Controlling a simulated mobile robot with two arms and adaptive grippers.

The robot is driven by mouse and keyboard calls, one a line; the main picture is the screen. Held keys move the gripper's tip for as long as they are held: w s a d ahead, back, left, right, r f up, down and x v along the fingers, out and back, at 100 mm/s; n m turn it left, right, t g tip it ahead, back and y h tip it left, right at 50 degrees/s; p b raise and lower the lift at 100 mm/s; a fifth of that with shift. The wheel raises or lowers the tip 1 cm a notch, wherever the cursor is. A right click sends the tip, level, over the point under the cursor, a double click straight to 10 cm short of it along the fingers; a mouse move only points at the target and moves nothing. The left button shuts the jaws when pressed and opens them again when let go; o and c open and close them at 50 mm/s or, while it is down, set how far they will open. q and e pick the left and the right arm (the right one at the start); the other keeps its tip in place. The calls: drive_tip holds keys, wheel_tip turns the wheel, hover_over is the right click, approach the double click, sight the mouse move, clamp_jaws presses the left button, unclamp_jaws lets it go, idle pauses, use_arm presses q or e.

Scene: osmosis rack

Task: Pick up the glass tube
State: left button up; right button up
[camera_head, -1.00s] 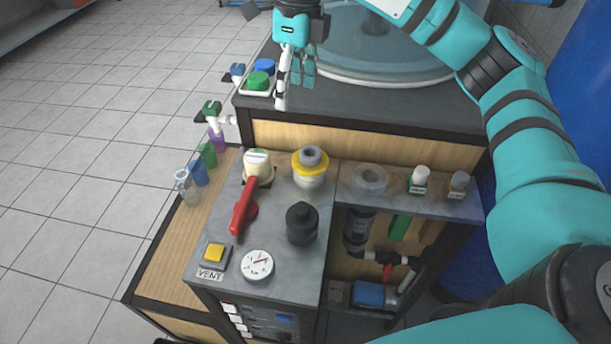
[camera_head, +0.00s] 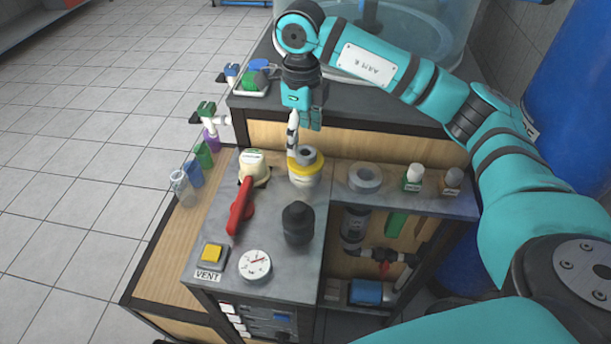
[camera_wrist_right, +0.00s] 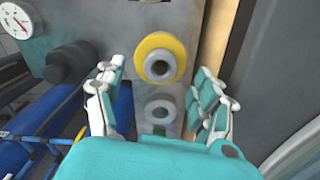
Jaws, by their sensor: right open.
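A clear glass tube (camera_head: 182,188) stands upright at the near end of a row of small coloured tubes, on the wooden ledge at the left of the rack. My right gripper (camera_head: 304,128) is open and empty, pointing down just behind and above the yellow-ringed fitting (camera_head: 304,168). It is well to the right of the glass tube and apart from it. In the right wrist view, its open fingers (camera_wrist_right: 160,95) frame the yellow-ringed fitting (camera_wrist_right: 160,57); the glass tube is not seen there. My left gripper is not in view.
Blue (camera_head: 192,173), green (camera_head: 203,154) and purple (camera_head: 211,140) tubes stand behind the glass tube. A green-handled tap (camera_head: 207,115) juts out above them. A red lever (camera_head: 239,205) and a black knob (camera_head: 298,222) rise from the grey panel. Floor left of the ledge is clear.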

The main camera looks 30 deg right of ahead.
sight(303, 147)
wheel_tip(303, 147, down, 4)
drive_tip(key=shift+d+f+p, duration=0.15)
drive_tip(key=shift+f+p, duration=0.05)
drive_tip(key=shift+p, duration=0.4)
drive_tip(key=shift+c, duration=0.3)
drive_tip(key=c, duration=0.9)
